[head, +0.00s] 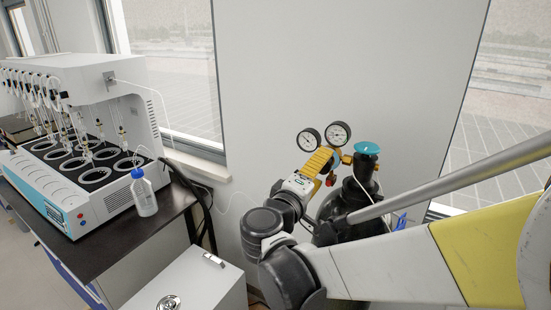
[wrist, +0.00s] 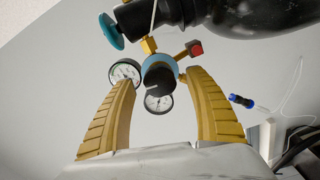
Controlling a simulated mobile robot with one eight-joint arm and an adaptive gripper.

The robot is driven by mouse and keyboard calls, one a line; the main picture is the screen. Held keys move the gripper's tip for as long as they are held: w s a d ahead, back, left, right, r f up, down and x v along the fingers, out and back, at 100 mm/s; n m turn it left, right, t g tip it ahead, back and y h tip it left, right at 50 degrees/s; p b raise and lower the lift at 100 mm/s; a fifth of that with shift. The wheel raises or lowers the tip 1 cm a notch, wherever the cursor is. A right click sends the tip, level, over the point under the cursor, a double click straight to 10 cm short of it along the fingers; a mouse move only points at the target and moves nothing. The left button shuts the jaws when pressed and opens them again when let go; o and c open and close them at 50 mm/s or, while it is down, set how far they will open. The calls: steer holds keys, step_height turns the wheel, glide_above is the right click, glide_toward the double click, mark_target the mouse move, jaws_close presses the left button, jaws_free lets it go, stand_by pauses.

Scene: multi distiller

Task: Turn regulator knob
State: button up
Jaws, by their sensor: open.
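The regulator shows in the wrist view as a blue-and-brass body (wrist: 155,62) with two round gauges (wrist: 124,72). Its black knob (wrist: 160,82) faces the camera between my gripper's fingers. My gripper (wrist: 162,76) is open, with one yellow finger on each side of the knob. I see no contact with the knob, and the depth between fingertips and knob is hard to judge. In the head view the two gauges (head: 338,133) stand above my yellow gripper (head: 322,160), which hides the knob there.
A dark gas cylinder (head: 348,196) with a teal valve wheel (head: 366,148) stands beside the regulator. A red part (wrist: 195,48) sits near it. A multi distiller (head: 100,130) and a blue-capped bottle (head: 143,194) stand on the bench at left. A white cabinet (head: 195,284) is below.

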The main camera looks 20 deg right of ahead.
steer(key=v, duration=1)
steer(key=shift+d, duration=0.1)
steer(key=s+d+f+m+g+y+b, duration=0.1)
steer(key=s+f+g+y+b, duration=0.2)
steer(key=f, duration=0.5)
steer(key=s+d+f+m+g+y+b, duration=0.1)
steer(key=s+f+y+b, duration=0.2)
steer(key=f, duration=0.5)
steer(key=s+a+f+m+y+b, duration=0.2)
steer(key=s+a+f+m+y, duration=0.1)
steer(key=a+y, duration=0.5)
step_height(320, 180, down, 2)
steer(key=shift+s, duration=0.6)
